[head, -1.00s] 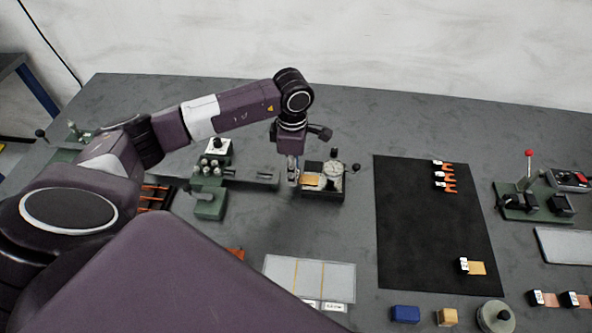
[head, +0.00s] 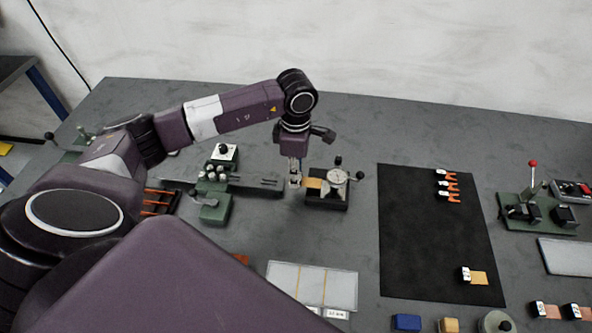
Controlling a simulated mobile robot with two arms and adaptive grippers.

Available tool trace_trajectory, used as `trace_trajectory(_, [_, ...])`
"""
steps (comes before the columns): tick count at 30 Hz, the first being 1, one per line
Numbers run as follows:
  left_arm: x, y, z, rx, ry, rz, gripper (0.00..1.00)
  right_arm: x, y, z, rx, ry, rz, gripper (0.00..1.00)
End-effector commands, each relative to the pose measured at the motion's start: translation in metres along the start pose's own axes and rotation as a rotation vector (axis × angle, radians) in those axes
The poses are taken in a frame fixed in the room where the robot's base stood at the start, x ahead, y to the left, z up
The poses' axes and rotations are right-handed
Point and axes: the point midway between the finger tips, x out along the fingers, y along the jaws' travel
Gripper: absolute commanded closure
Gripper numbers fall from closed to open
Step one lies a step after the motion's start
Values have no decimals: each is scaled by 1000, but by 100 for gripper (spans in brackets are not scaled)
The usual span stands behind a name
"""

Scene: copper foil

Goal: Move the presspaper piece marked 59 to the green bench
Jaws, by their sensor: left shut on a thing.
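My left gripper (head: 296,180) points down beside the dial gauge (head: 337,178), shut on the tag end of a tan piece (head: 313,184). The piece reaches right from the fingers, over or just above the gauge's dark base; I cannot tell if it touches. Its marking is unreadable here. Another tan piece (head: 480,278) with a white and black tag lies on the black mat (head: 425,240). A green fixture (head: 213,208) with a long grey plate stands left of the gripper; whether it is the green bench is unclear. My right gripper is not in view.
Several tagged copper pieces (head: 452,186) lie at the mat's back right. A green lever device (head: 522,208) stands at right. A pale divided tray (head: 312,286), a blue block (head: 406,322) and a tan block (head: 448,325) are near the front. The mat's middle is clear.

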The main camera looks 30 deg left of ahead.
Motion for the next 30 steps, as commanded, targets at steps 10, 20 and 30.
trace_trajectory(10, [-24,0,0,0,0,1,96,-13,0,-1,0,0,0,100])
trace_trajectory(20, [-43,0,0,0,0,1,96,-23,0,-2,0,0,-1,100])
trace_trajectory(30, [-50,0,0,1,0,0,96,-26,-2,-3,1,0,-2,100])
